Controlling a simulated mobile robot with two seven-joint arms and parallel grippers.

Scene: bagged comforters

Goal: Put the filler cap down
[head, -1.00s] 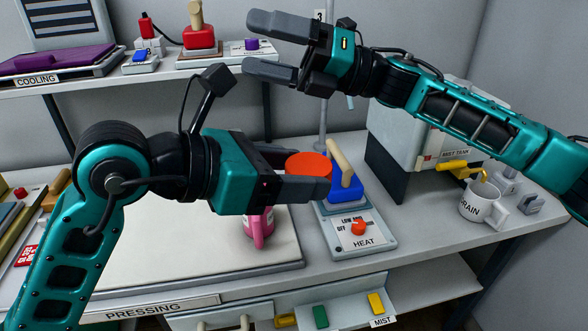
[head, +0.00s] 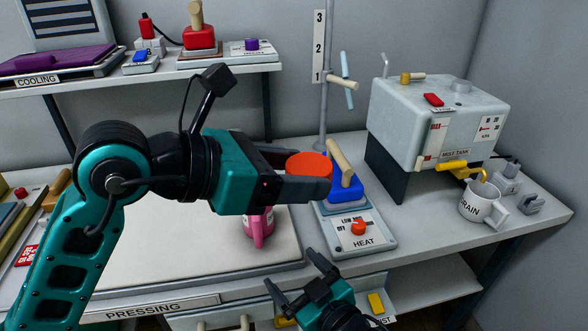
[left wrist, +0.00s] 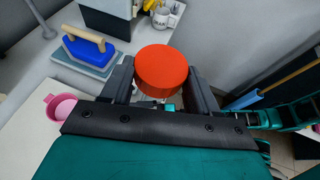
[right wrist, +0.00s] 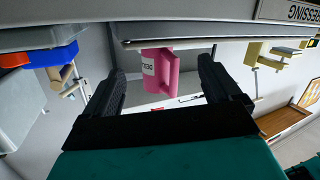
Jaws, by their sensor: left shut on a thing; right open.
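The filler cap (head: 309,164) is a round orange-red disc. My left gripper (head: 300,175) is shut on it and holds it in the air above the bench, beside the blue iron. In the left wrist view the cap (left wrist: 161,70) sits between the two fingers. My right gripper (head: 302,283) is open and empty, low at the bench's front edge. In the right wrist view its fingers (right wrist: 160,90) are apart, with a pink jug (right wrist: 160,72) showing beyond them.
The mist tank (head: 438,120) stands at the back right, with a DRAIN mug (head: 480,203) under its yellow tap. The blue iron (head: 346,190) stands behind the heat control box (head: 362,240). The pressing board (head: 180,255) has clear surface at left. A pole with numbers (head: 323,100) rises behind.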

